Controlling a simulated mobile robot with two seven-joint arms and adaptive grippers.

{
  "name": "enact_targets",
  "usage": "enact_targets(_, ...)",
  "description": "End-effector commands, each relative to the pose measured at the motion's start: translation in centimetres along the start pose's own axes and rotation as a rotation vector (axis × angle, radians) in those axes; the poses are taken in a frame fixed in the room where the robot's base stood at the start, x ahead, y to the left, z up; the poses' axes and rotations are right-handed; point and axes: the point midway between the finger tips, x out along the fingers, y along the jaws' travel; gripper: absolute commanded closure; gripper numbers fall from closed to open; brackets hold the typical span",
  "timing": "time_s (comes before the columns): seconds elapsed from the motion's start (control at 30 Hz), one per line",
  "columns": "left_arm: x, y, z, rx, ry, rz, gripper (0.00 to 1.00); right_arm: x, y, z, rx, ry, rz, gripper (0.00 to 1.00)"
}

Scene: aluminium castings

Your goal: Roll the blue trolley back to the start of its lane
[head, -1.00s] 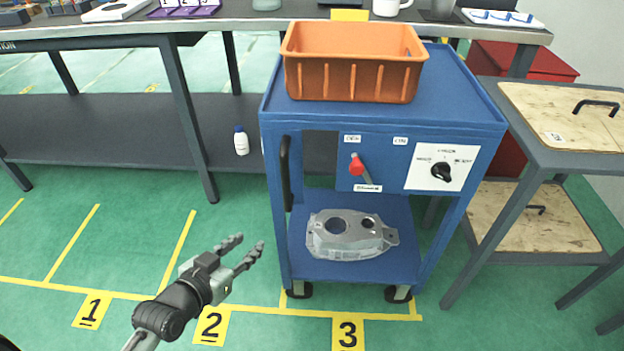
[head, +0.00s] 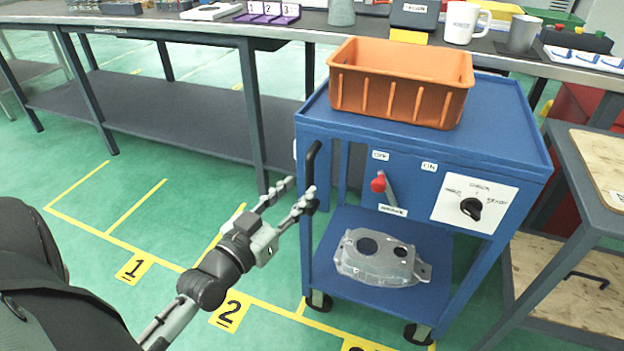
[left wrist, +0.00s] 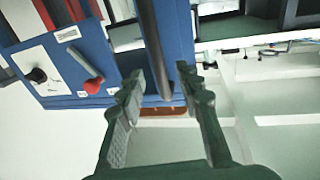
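The blue trolley (head: 500,150) stands right of centre in the head view, at the floor lane beside the workbench. Its black vertical handle (head: 309,165) is on its left front post. My left gripper (head: 300,189) is at this handle with its fingers apart. In the left wrist view the dark handle bar (left wrist: 153,45) runs between the two open fingers (left wrist: 163,80); I see no clear contact. A red-knobbed lever (head: 379,184) is on the front panel, its knob on the OFF side. My right gripper is not in view.
An orange crate (head: 400,95) is on the trolley's top and a metal casting (head: 375,262) on its lower shelf. A workbench (head: 200,30) stands behind, a grey wood-topped cart (head: 590,180) close at right. Yellow floor labels 1 (head: 133,268) and 2 (head: 231,311) mark lanes; floor at left is clear.

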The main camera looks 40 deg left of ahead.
Motion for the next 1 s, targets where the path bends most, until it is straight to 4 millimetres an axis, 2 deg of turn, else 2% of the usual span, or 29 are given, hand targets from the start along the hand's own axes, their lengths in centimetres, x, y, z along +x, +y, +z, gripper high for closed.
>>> enact_targets(0.1, 2.1, 0.0, -0.2, -0.001, 0.003, -0.001, 0.65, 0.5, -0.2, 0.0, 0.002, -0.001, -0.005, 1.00)
enact_targets(0.3, 4.5, 0.0, 0.0, 0.000, 0.000, 0.000, 0.65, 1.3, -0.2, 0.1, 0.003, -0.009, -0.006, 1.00)
enact_targets(0.67, 5.0, 0.1, 0.1, 0.000, -0.002, 0.001, 0.65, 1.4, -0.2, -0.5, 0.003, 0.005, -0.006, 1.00)
enact_targets(0.93, 5.0, 0.0, 0.1, 0.001, -0.002, 0.001, 0.99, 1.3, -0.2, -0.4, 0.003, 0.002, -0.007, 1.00)
enact_targets(1.0, 5.0, 0.0, 0.1, 0.001, -0.002, 0.001, 1.00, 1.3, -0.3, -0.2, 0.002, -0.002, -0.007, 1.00)
